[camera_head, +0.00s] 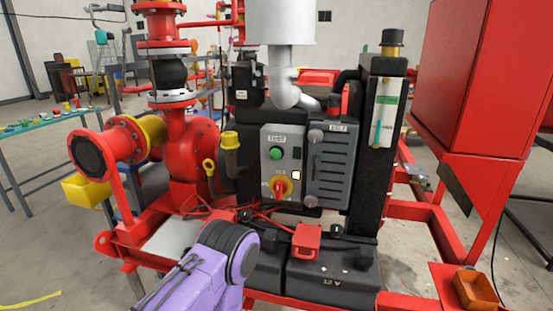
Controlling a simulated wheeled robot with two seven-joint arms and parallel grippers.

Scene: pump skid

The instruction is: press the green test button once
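The green test button (275,153) sits on the upper part of a grey control panel (270,175), under a small white label. Nothing covers it or touches it. A red and yellow rotary switch (281,187) is lower on the same panel, with a small white square beside it. A purple link of one of my arms, with a dark round joint, rises at the bottom, left of centre, below the panel. No gripper fingers show, so neither gripper is in view.
A louvred grey box (330,168) adjoins the panel on the right. Black 12 V batteries (333,283) with red cables and a red box (306,241) lie below. The red pump (192,140) and a yellow-capped pipe (230,150) stand left. A red cabinet (480,75) is right.

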